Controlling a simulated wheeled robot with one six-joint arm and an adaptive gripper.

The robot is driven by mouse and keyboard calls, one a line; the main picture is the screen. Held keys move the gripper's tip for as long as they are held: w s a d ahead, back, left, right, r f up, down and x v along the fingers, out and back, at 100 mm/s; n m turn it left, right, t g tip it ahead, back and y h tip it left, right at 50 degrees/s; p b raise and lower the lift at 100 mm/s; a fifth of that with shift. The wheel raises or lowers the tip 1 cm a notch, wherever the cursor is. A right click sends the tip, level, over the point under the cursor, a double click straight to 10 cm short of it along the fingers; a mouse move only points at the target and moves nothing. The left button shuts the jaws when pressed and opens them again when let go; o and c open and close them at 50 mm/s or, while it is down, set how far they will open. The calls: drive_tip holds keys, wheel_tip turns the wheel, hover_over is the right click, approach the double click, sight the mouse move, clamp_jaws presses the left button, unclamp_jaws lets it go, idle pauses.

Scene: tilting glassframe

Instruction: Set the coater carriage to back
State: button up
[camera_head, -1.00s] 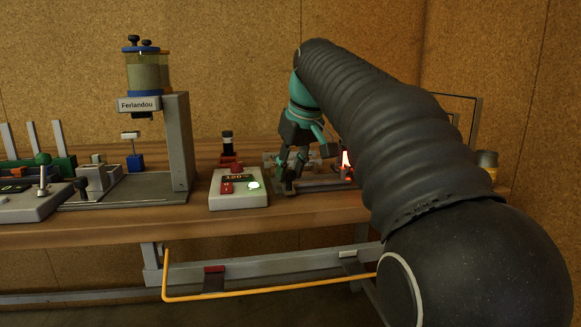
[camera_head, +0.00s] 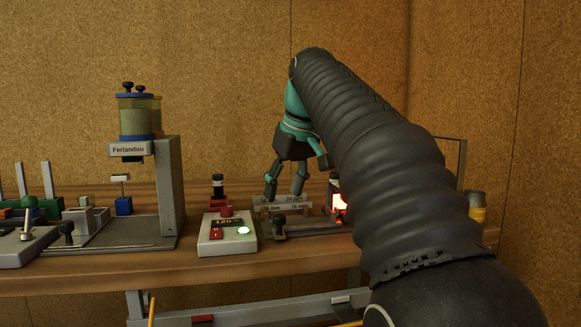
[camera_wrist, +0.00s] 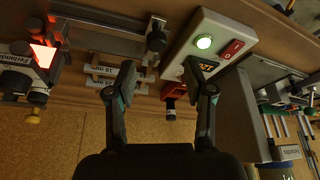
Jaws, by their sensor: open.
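A dark knobbed piece (camera_head: 279,226), which looks like the coater carriage, sits at the left end of a low grey rail on the bench, right of the white control box. In the wrist view the dark piece (camera_wrist: 156,40) shows beyond the fingertips, at the end of the grey rail (camera_wrist: 100,37). My gripper (camera_head: 282,196) is open and empty, fingers pointing down, behind and above the piece. In the wrist view the gripper (camera_wrist: 159,72) has its fingers apart, with no contact visible on the piece. My arm hides part of the rail's right side.
The white control box (camera_head: 227,240) with a lit button stands close left. Marked bars (camera_head: 287,203) lie behind the rail. A glowing red lamp (camera_head: 340,203) stands right. A red-based part (camera_head: 218,190) stands behind the box. The Ferlandou column (camera_head: 166,190) is further left.

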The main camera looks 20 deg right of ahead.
drive_tip(key=shift+v, duration=2.7)
drive_tip(key=s+a+f+m, duration=0.1)
drive_tip(key=s+f, duration=0.6)
drive_tip(key=f, duration=0.4)
drive_tip(key=s+f+m+h, duration=0.1)
drive_tip(key=s+f, duration=0.7)
drive_tip(key=f, duration=0.4)
drive_tip(key=s+a+f+m+t, duration=0.1)
drive_tip(key=s+f, duration=0.7)
drive_tip(key=f, duration=0.3)
drive_tip(key=shift+a+f+m, duration=0.25)
drive_tip(key=shift+a+m, duration=0.05)
drive_tip(key=shift+a, duration=0.05)
drive_tip(key=shift+s, duration=0.15)
